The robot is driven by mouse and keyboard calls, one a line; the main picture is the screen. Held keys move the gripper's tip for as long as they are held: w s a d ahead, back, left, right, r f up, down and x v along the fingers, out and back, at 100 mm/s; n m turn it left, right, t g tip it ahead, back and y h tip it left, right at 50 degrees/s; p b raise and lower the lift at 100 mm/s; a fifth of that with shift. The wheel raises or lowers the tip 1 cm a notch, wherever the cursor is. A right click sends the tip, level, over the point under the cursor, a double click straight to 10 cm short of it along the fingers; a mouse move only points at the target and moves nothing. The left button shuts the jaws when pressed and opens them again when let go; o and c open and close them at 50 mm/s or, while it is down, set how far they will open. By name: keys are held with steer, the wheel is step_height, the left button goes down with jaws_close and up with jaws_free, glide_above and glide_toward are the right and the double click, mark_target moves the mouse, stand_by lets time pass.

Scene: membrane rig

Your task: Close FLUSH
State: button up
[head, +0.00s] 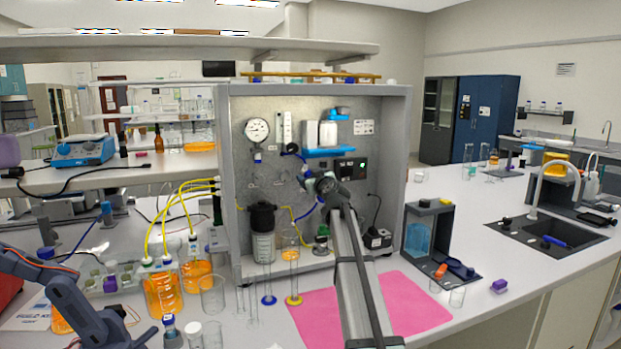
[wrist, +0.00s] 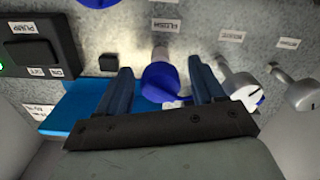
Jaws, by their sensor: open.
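The FLUSH label (wrist: 165,24) reads upside down in the wrist view. My gripper (wrist: 160,66) is open, with one dark blue finger on each side of this handle. A gap shows between the handle and each finger; I see no contact. In the head view, my arm reaches up to the panel (head: 262,172) and my gripper (head: 325,184) hides the FLUSH valve there.
A black PUMP box (wrist: 38,58) and a blue shelf (wrist: 75,100) are left. Orange-filled bottles (head: 163,292) stand on the bench left of the pink mat (head: 420,305).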

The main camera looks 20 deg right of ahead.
steer(key=shift+w, duration=0.25)
steer(key=c, duration=1)
steer(key=shift+c, duration=0.2)
steer(key=shift+m, duration=0.4)
steer(key=m, duration=0.5)
steer(key=shift+a+m, duration=0.1)
steer(key=shift+m, duration=0.2)
steer(key=m, duration=0.5)
steer(key=shift+m, duration=0.4)
